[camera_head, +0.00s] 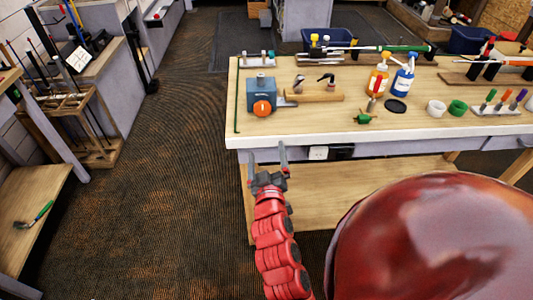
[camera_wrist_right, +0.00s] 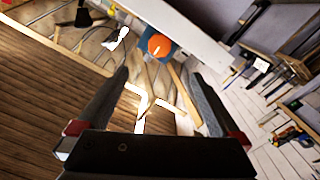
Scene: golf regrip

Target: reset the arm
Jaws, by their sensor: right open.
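My right gripper (camera_head: 267,155) is at the end of a red segmented arm that rises from the bottom of the head view. It is in front of the workbench's (camera_head: 290,130) near left edge, apart from it, with its two grey fingers spread and nothing between them. In the right wrist view the same gripper (camera_wrist_right: 157,75) shows its two long fingers wide apart and empty. My left gripper is not in either view. The blue vise with an orange knob (camera_head: 262,95) stands on the bench beyond the gripper; its orange part (camera_wrist_right: 159,46) shows in the wrist view.
Shelves with clubs (camera_head: 70,105) stand at left. The carpet between (camera_head: 175,150) is clear.

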